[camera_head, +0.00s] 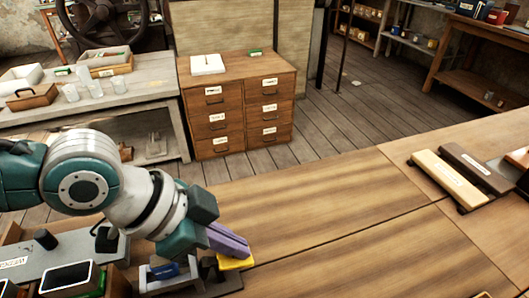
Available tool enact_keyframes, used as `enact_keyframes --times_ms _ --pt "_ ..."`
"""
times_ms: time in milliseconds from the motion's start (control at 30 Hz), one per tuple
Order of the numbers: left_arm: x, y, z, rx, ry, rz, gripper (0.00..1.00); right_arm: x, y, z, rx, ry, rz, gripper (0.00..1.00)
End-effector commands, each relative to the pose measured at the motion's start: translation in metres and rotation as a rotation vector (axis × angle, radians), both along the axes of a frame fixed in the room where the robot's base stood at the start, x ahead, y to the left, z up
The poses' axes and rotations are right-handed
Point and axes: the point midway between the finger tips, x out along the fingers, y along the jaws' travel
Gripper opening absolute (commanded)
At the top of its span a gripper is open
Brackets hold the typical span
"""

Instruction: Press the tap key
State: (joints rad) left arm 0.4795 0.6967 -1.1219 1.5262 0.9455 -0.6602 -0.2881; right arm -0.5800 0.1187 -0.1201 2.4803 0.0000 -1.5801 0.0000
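My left gripper (243,250) comes in from the left over the near edge of the bench. Its two purple fingers lie side by side, with no clear gap and nothing seen between them. Their tips are at a yellow pad (236,264), which looks like the tap key's paddle; I cannot tell whether they touch it. The pad sits at the end of a dark base (216,281), partly hidden by the gripper. A grey bracket with a blue part (165,270) stands just left of it. My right gripper is not in view.
A grey device with black knobs (58,252) and a black-topped box (68,278) stand at lower left. The wooden bench (340,215) is clear to the right, up to a pale block (450,178) and a dark block (477,168). A drawer cabinet (238,100) stands beyond.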

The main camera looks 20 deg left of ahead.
Motion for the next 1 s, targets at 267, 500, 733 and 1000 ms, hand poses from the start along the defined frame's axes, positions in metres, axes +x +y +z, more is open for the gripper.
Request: enact_keyframes --times_ms 267,500,733,1000 --pt "-0.005 0.000 0.021 0.011 0.014 0.003 0.00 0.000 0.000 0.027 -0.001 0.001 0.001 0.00" --pt "-0.011 0.008 0.067 0.007 0.001 0.004 0.00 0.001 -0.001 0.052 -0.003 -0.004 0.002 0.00" --pt "-0.023 0.025 0.107 0.004 -0.001 0.004 0.00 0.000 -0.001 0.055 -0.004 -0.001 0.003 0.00" --pt "-0.028 0.033 0.126 0.002 0.000 0.007 0.00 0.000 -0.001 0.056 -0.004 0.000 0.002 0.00"
